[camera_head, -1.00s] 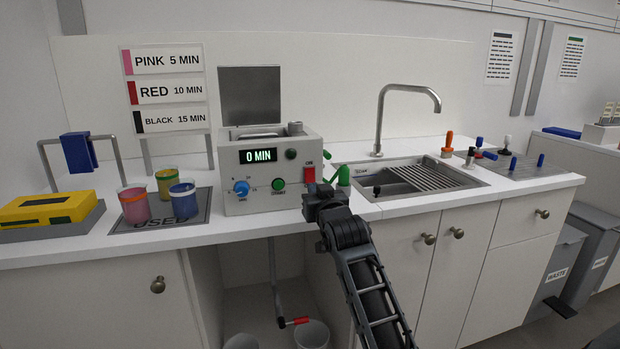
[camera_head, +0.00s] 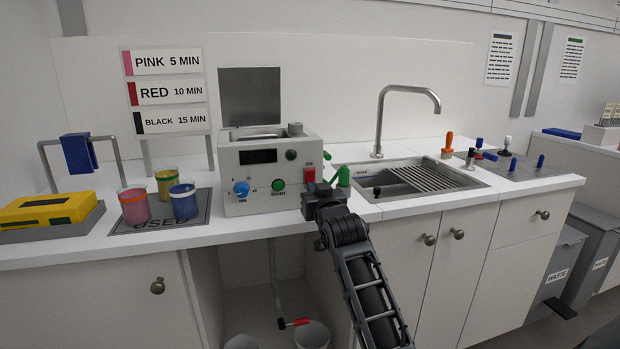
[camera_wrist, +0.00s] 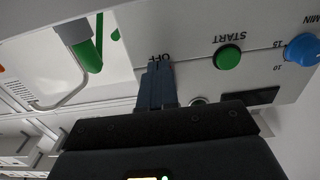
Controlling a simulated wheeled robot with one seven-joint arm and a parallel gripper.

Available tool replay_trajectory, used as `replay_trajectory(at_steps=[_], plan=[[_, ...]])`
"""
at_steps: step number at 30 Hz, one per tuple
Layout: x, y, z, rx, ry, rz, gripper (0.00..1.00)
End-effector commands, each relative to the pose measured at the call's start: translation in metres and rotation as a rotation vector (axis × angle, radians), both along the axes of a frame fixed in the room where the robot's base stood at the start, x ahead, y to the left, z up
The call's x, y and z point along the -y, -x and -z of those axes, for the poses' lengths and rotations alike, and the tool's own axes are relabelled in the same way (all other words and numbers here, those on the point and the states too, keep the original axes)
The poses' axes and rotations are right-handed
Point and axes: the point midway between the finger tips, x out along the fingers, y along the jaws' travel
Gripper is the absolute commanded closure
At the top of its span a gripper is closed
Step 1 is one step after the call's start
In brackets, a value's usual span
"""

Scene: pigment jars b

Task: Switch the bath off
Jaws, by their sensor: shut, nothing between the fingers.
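The bath (camera_head: 242,200) is a white box on the counter with its grey lid (camera_head: 249,97) standing up. Its display (camera_head: 258,156) is dark. The red switch (camera_head: 309,174) is at the right of its front panel, above my gripper in the head view. The green START button (camera_head: 279,185) and blue knob (camera_head: 241,188) are left of it. My gripper (camera_head: 312,192) is shut and empty, close in front of the panel's right side. In the wrist view, the upside-down panel shows the OFF label beside my fingertips (camera_wrist: 158,84); they hide most of the switch, so contact cannot be told.
Green-handled parts (camera_head: 343,176) stand just right of the bath, before the sink (camera_head: 400,182). Several pigment jars (camera_head: 134,205) stand on the dark mat left of it. A yellow box (camera_head: 48,207) is farther left. The counter's front strip is clear.

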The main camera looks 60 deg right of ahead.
Motion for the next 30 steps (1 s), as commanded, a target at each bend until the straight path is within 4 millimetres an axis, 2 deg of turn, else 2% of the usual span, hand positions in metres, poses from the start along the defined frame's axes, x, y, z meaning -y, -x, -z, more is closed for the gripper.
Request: replay_trajectory(at_steps=[12, 20, 30], plan=[[-0.027, 0.022, -0.001, -0.001, -0.001, -0.001, 1.0], [-0.033, 0.028, 0.001, -0.001, 0.0, 0.0, 1.0], [-0.071, 0.061, 0.001, -0.002, 0.001, 0.0, 1.0]])
